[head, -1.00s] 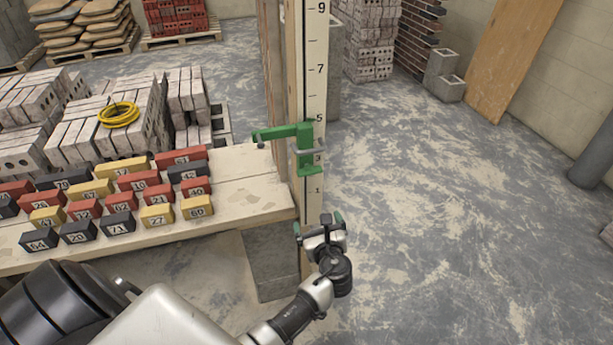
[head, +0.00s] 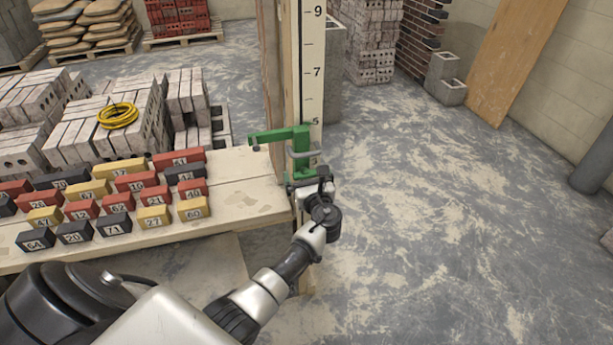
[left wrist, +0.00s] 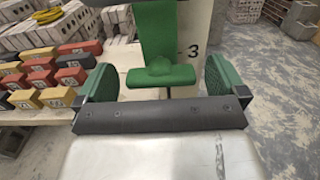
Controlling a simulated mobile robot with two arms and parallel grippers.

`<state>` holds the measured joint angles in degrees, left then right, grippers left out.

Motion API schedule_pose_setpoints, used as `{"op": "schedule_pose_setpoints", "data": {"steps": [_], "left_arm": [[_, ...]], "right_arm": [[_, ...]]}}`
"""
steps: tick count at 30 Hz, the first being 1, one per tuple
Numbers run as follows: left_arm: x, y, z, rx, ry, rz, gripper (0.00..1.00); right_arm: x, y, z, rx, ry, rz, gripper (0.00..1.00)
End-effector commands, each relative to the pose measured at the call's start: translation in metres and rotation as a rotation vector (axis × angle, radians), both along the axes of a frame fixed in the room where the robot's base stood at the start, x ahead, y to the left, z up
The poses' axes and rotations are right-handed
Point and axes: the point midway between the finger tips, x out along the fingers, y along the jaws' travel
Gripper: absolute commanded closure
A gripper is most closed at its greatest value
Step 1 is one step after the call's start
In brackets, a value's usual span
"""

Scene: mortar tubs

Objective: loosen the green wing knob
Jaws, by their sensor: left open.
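A green clamp (head: 300,138) sits on the upright board with the number scale, beside the table's right end. In the left wrist view a green piece with a flared lower end, seemingly the wing knob (left wrist: 160,76), is between my left fingers, with a visible gap on each side. My left gripper (head: 308,182) is open just below the clamp in the head view. Its green finger pads also show in the left wrist view (left wrist: 161,85). In the head view the gripper largely hides the clamp's lower part. My right gripper is out of view.
A wooden table (head: 245,205) holds several numbered red, yellow and black blocks at left. The scale board (head: 312,75) stands upright against its end. Grey bricks and a yellow hose coil (head: 117,116) lie behind. The floor to the right is clear.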

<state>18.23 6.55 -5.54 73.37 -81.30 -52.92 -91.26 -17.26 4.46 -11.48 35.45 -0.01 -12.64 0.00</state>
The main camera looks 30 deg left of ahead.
Motion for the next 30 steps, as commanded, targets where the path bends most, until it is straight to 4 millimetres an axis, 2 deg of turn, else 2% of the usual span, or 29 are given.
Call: {"op": "schedule_pose_setpoints", "data": {"steps": [7,17,30], "left_arm": [[0.0004,0.0006,-0.0002,0.000,0.000,0.000,0.00],[0.0003,0.0003,-0.0004,0.000,0.001,0.000,0.49],[-0.0001,0.0005,-0.0026,-0.069,-0.081,0.000,0.49]], "right_arm": [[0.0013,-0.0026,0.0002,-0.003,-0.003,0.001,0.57],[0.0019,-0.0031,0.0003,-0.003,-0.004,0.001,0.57],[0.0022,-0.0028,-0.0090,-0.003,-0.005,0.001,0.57]]}}
